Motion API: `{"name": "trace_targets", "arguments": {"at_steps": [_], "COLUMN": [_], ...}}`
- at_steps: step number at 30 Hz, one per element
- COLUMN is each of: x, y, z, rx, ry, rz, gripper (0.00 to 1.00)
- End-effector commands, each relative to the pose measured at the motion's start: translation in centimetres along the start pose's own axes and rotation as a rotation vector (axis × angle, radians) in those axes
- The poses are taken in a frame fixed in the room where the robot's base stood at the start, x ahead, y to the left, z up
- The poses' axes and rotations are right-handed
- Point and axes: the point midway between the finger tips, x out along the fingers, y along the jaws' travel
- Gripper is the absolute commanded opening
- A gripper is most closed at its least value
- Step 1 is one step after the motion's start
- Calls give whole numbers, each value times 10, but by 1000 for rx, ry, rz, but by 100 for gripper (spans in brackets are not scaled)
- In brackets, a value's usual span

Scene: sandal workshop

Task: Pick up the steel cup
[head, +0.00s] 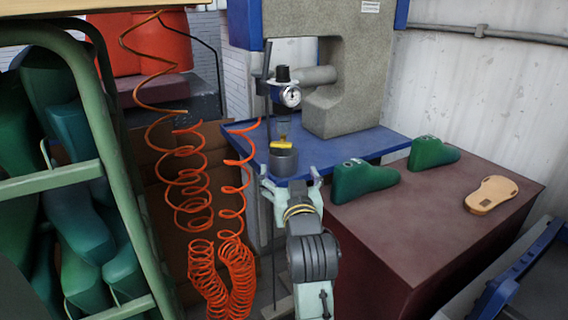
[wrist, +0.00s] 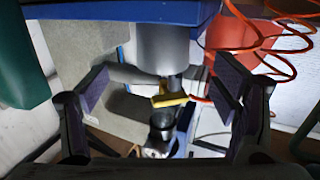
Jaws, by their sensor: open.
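The steel cup (head: 284,161) is a plain grey cylinder standing near the front edge of the blue press table (head: 385,143). A yellow part of the press sits just above or behind its rim. My gripper (head: 291,179) is open and empty, with its fingers pointing toward the cup from the near side. In the wrist view the scene looks upside down. There the cup (wrist: 160,46) hangs from the blue edge, in line with the gap between my spread fingers (wrist: 160,92). The fingers do not appear to touch it; the exact distance is hard to tell.
A press with a dial gauge (head: 290,95) rises behind the cup. Coiled orange hoses (head: 233,265) hang at left beside a green rack (head: 125,200). At right, a dark red cabinet (head: 430,225) bears two green shoe lasts (head: 364,181) and a tan sole (head: 491,194).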

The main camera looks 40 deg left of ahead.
Motion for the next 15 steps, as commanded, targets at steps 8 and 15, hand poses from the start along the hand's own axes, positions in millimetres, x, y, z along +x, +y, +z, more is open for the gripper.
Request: {"name": "trace_targets", "arguments": {"at_steps": [8, 15], "x": [33, 63], "y": [-1, -4], "z": [-3, -7], "rx": [-1, -1], "ry": [3, 2], "rz": [-2, -3], "gripper": [81, 81]}}
